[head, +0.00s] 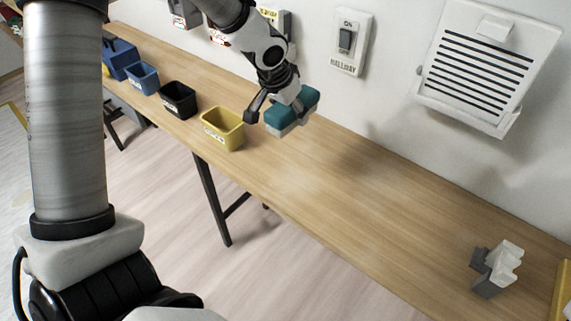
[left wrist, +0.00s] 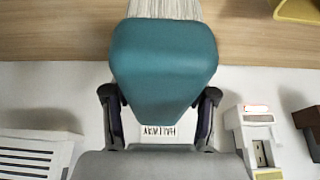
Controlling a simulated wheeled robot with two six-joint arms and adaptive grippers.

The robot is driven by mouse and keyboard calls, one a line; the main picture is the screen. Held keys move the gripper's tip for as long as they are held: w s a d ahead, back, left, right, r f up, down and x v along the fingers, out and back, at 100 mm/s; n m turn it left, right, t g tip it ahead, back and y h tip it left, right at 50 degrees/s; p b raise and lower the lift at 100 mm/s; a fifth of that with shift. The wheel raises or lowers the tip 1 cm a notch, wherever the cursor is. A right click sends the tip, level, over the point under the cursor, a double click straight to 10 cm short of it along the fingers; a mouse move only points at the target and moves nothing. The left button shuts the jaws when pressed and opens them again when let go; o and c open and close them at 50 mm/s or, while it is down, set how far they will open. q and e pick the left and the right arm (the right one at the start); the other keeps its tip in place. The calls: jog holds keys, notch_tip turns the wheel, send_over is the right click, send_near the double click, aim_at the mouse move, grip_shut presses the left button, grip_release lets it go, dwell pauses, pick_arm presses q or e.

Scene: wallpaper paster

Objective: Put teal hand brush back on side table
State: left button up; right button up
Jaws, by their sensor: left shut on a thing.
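The teal hand brush (head: 291,112) has a teal body with pale bristles below. My left gripper (head: 277,105) is shut on it and holds it above the wooden side table (head: 340,175), to the right of the yellow bin. In the left wrist view the brush's teal body (left wrist: 164,62) fills the middle, between the two dark fingers of the left gripper (left wrist: 160,118). Its pale bristles (left wrist: 163,10) point toward the table side of that view. The brush looks clear of the table top. My right gripper does not show.
A yellow bin (head: 222,128), a black bin (head: 178,99) and a blue bin (head: 142,78) stand along the table's left part. A grey and white object (head: 495,268) stands at the right end. A switch (head: 350,42) and a vent (head: 487,65) are on the wall. The table's middle is clear.

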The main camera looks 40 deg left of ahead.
aim_at(293, 168)
pick_arm(q)
jog(key=shift+d, duration=0.1)
notch_tip(293, 168, down, 18)
jog(key=b, duration=1)
jog(key=shift+s+r+b, duration=0.1)
jog(key=shift+b, duration=0.2)
jog(key=shift+f, duration=0.25)
jog(key=o, duration=1.2)
jog(key=shift+r, duration=0.15)
